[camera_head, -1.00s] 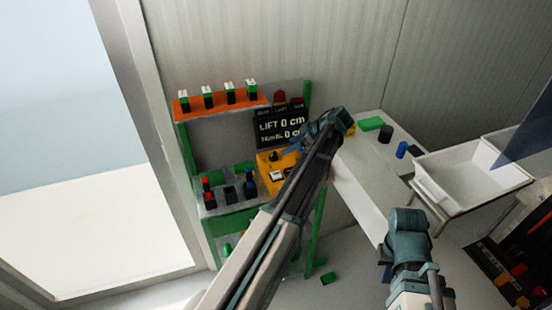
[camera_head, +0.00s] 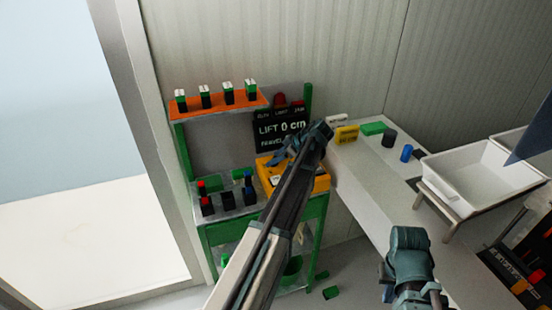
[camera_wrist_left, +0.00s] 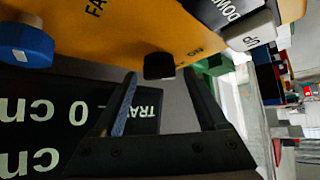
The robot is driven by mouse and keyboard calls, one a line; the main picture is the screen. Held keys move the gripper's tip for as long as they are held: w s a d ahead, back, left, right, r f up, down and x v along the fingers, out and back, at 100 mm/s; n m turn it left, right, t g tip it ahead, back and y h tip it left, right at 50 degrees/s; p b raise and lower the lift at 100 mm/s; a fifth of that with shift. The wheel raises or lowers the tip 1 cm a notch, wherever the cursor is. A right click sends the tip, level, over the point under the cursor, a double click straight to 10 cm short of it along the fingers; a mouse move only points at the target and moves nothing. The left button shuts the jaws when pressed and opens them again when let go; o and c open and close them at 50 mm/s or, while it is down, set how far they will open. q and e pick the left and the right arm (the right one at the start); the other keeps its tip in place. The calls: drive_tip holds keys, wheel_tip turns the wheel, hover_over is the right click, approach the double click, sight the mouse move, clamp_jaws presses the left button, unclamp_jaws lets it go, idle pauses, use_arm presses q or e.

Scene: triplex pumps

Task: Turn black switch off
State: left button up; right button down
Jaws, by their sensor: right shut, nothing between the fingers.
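The yellow control box (camera_head: 320,184) stands on the green-framed stand, mostly behind my left arm in the head view. In the left wrist view its yellow face (camera_wrist_left: 110,28) fills the top. The black switch (camera_wrist_left: 159,66) sticks out of that face near the printed letters "ON". My left gripper (camera_wrist_left: 158,75) is open, with one finger on each side of the switch, near its end; contact is not clear. In the head view the left gripper (camera_head: 281,157) is over the box and hides the switch. My right gripper (camera_head: 387,290) is shut and empty, low and to the right.
A blue knob (camera_wrist_left: 25,45) and a white UP button (camera_wrist_left: 250,39) sit on the box. A dark display (camera_head: 280,128) reading "LIFT 0 cm" stands behind it. Several small switches (camera_head: 228,201) stand at left. The white bench (camera_head: 385,185) and white tray (camera_head: 475,175) are at right.

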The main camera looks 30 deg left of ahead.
use_arm(q)
clamp_jaws()
drive_tip(key=shift+s+m+t, duration=0.3)
drive_tip(key=shift+m+t, duration=0.5)
drive_tip(key=shift+m, duration=0.2)
drive_tip(key=shift+s+m+t, duration=0.1)
drive_tip(key=shift+m+t, duration=0.8)
drive_tip(key=shift+m, duration=0.3)
drive_tip(key=shift+a+m+t+h, duration=0.1)
drive_tip(key=shift+m+t+h, duration=0.55)
drive_tip(key=shift+m, duration=0.45)
drive_tip(key=shift+a+m+t+h, duration=0.1)
drive_tip(key=shift+m+t+h, duration=0.35)
drive_tip(key=shift+m+t, duration=0.55)
drive_tip(key=shift+d, duration=0.1)
